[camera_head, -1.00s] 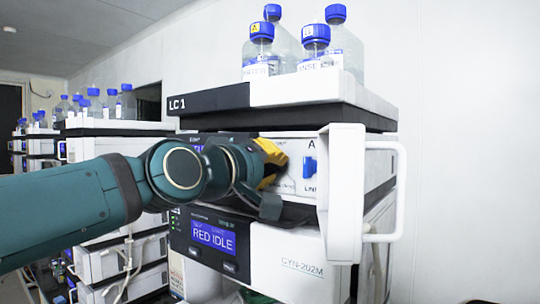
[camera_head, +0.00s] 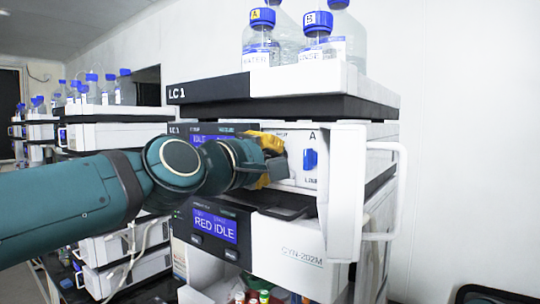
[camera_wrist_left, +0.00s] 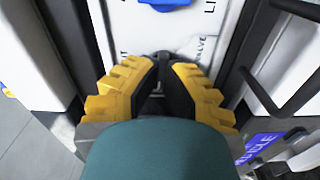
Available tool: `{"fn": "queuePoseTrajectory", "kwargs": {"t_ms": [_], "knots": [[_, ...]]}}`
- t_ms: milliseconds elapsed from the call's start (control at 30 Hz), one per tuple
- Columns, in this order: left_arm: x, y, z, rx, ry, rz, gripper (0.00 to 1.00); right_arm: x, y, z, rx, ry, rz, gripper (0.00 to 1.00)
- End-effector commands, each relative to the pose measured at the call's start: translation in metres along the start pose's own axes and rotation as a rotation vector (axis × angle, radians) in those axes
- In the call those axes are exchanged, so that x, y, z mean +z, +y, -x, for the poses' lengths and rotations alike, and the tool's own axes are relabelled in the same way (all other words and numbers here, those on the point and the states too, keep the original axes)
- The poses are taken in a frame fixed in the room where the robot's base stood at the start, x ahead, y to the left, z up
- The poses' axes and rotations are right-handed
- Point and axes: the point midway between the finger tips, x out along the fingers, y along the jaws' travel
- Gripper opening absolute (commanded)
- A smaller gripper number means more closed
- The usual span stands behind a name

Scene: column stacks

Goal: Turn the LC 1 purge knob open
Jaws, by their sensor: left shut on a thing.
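The LC 1 stack stands at the centre of the head view, its name on the black strip (camera_head: 181,93) under the bottles. My left gripper (camera_head: 274,157) is at the white front panel of the upper module, left of a blue knob (camera_head: 310,160) under the letter A. In the left wrist view my yellow fingers (camera_wrist_left: 165,65) are closed around a small dark knob, which I take as the purge knob. The fingers hide most of it, so its angle cannot be read. The word VALVE shows beside it on the panel (camera_wrist_left: 120,25). My right gripper is not in view.
An open white door with a handle (camera_head: 382,190) stands right of the panel. Capped bottles (camera_head: 262,45) stand on top. The module below shows RED IDLE on its display (camera_head: 215,225). More stacks (camera_head: 105,130) stand at the left.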

Motion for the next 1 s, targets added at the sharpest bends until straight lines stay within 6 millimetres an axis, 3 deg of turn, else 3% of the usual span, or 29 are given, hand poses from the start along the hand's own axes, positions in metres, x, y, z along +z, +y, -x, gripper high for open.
{"fn": "queuePoseTrajectory", "kwargs": {"t_ms": [333, 367, 400, 767, 1000], "knots": [[0.000, 0.002, 0.000, 0.005, 0.001, 0.000, 0.00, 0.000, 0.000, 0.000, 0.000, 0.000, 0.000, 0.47], [0.000, 0.002, 0.000, 0.005, 0.001, 0.000, 0.19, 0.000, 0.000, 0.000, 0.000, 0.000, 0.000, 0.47], [0.000, 0.002, 0.000, 0.004, 0.001, 0.000, 0.22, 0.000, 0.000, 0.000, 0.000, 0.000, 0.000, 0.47], [0.000, 0.001, 0.004, 0.002, 0.001, -0.001, 0.22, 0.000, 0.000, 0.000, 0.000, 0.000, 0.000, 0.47], [-0.001, 0.002, 0.039, 0.003, 0.002, -0.001, 0.22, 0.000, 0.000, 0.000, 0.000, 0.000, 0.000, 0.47]]}}
